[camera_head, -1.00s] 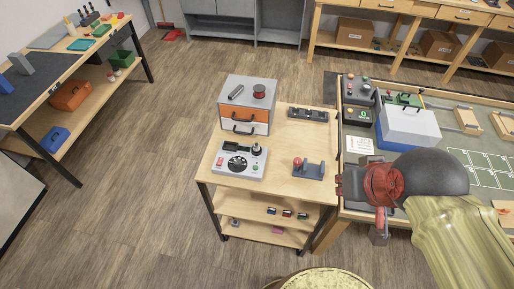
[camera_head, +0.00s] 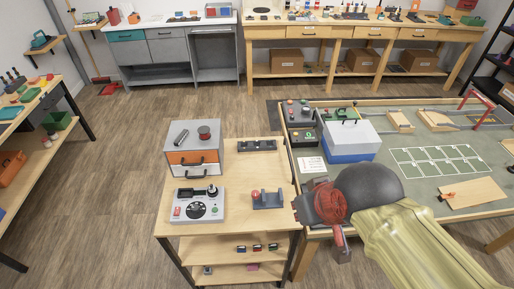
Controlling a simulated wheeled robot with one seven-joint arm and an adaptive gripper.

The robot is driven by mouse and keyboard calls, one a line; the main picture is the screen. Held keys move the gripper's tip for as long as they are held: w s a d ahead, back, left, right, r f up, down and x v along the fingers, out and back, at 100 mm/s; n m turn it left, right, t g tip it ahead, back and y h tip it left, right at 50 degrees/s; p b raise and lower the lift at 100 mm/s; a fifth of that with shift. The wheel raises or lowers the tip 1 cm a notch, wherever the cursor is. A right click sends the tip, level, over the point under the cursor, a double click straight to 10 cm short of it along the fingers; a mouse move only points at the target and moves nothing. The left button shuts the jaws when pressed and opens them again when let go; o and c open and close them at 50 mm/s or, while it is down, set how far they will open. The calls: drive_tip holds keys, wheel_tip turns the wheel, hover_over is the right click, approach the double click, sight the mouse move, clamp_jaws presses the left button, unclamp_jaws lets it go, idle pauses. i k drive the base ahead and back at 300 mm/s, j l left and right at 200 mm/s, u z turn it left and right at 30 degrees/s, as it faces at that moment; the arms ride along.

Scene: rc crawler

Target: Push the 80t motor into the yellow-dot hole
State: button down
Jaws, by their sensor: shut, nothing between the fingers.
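My gripper (camera_head: 301,208) is in front of the right edge of the small wooden cart (camera_head: 230,165), near the corner of the big green-topped table. It is shut and holds nothing. Several small dark motor-like parts with coloured marks (camera_head: 257,248) stand on the cart's middle shelf, below and left of my gripper. I cannot tell which one is the 80t motor. A dark block with recesses (camera_head: 257,145) lies at the back of the cart top. No yellow dot can be made out at this size.
The cart top also holds a drawer box (camera_head: 194,141), a grey device with a dial (camera_head: 199,204) and a small stand with a red knob (camera_head: 268,199). The green-topped table (camera_head: 430,135) bears a blue-white case (camera_head: 350,140). Wooden floor (camera_head: 110,150) is free left of the cart.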

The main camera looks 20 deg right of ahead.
sight(268, 146)
drive_tip(key=i+j+u, duration=0.2)
drive_tip(key=u, duration=0.2)
drive_tip(key=i+j+u, duration=0.1)
drive_tip(key=i+u, duration=0.25)
drive_tip(key=i, duration=0.05)
